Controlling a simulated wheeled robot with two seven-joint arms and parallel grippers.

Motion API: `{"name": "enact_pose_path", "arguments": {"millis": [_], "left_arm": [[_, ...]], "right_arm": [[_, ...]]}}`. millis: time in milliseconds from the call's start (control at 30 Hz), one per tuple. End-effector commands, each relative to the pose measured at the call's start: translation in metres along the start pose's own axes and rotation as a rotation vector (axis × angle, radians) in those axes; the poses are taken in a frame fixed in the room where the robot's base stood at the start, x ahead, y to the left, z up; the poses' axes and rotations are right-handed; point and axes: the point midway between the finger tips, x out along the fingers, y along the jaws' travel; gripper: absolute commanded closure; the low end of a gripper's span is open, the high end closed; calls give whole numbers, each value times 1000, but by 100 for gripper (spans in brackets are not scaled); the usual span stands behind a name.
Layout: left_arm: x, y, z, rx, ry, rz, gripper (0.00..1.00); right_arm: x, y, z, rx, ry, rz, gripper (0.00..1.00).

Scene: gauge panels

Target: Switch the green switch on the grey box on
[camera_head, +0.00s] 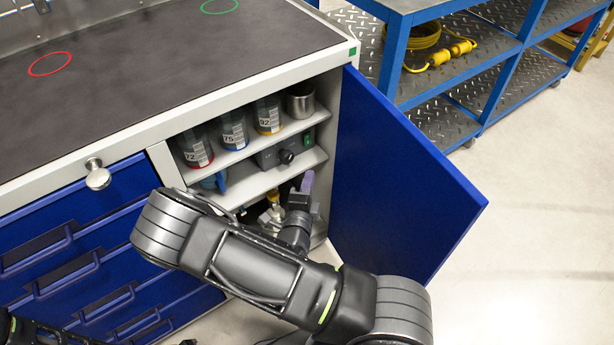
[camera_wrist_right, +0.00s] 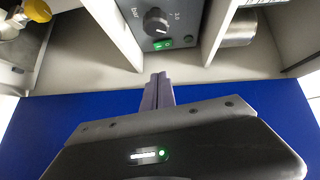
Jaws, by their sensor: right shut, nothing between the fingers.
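The grey box (camera_head: 268,158) stands on the middle shelf of the open cabinet, with a black knob (camera_head: 286,156) on its front. Its green switch (camera_head: 307,140) is small in the head view. In the right wrist view the grey box (camera_wrist_right: 188,26) shows the knob and the green switch (camera_wrist_right: 162,44) near its lower edge. My right gripper (camera_head: 307,181) is below the box at the cabinet opening. Its fingers (camera_wrist_right: 157,78) are shut and empty, pointing toward the switch with a gap between. I cannot tell the switch's position. My left gripper is out of view.
The blue cabinet door (camera_head: 395,180) stands open to the right of my right arm. Several labelled containers (camera_head: 233,134) and a metal cup (camera_head: 300,102) stand on the upper shelf. A brass fitting (camera_head: 273,197) sits lower inside. Shelf edges are close to the gripper.

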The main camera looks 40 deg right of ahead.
Motion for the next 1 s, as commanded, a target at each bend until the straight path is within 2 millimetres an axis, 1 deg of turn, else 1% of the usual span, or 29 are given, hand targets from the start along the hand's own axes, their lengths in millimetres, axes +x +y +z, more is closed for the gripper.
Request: {"name": "enact_pose_path", "arguments": {"millis": [167, 433, 500, 700, 1000], "left_arm": [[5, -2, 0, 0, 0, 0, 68], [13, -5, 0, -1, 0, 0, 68], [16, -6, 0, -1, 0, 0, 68], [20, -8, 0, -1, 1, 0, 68], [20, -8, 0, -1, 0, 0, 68]], "right_arm": [[31, 1, -1, 1, 4, -1, 100], [86, 1, -2, 1, 3, -2, 100], [93, 1, 10, 4, -1, -2, 100], [108, 1, 25, 1, 1, 0, 100], [110, 0, 28, -1, 1, 0, 100]]}}
